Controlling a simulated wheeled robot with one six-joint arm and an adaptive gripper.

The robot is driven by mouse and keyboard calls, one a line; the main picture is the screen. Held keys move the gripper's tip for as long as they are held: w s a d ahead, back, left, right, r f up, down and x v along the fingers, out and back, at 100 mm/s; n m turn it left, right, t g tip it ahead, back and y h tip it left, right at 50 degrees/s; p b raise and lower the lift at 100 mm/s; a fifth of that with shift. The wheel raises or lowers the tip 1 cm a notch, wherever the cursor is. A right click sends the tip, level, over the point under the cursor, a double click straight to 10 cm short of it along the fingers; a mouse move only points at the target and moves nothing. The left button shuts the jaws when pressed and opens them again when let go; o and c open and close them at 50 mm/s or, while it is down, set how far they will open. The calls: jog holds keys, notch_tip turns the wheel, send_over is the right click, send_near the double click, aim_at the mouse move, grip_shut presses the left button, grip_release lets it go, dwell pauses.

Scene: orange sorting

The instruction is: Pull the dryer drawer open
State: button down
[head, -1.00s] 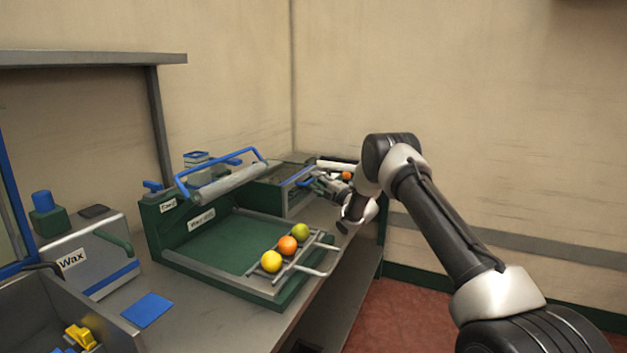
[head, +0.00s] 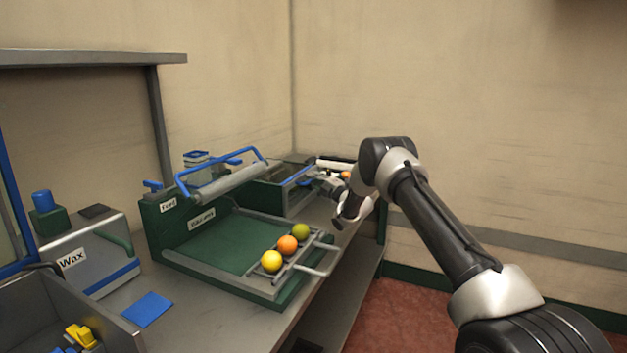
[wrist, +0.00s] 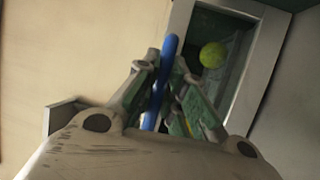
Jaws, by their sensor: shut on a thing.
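The dryer (head: 268,192) is a grey and green box with a blue bar handle (head: 299,174) along its front edge, behind the green tray station in the head view. In the wrist view the blue handle (wrist: 170,50) runs between the fingers of my gripper (wrist: 160,85), which is shut on it. Beside the handle, a grey-framed opening (wrist: 262,75) shows a yellow-green fruit (wrist: 213,55) inside. My gripper (head: 318,180) is small and partly hidden in the head view, so the drawer's exact opening is hard to judge.
A green tray station (head: 215,240) holds yellow, orange and green fruits on a rack near its front. The wax box (head: 85,255) and blue pad (head: 147,309) are at left.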

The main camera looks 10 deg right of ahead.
jog(key=s+d, duration=1.1)
jog(key=d, duration=0.4)
jog(key=shift+s+d, duration=0.15)
jog(key=shift+d, duration=0.1)
jog(key=c, duration=1.5)
grip_release()
jog(key=v, duration=1.2)
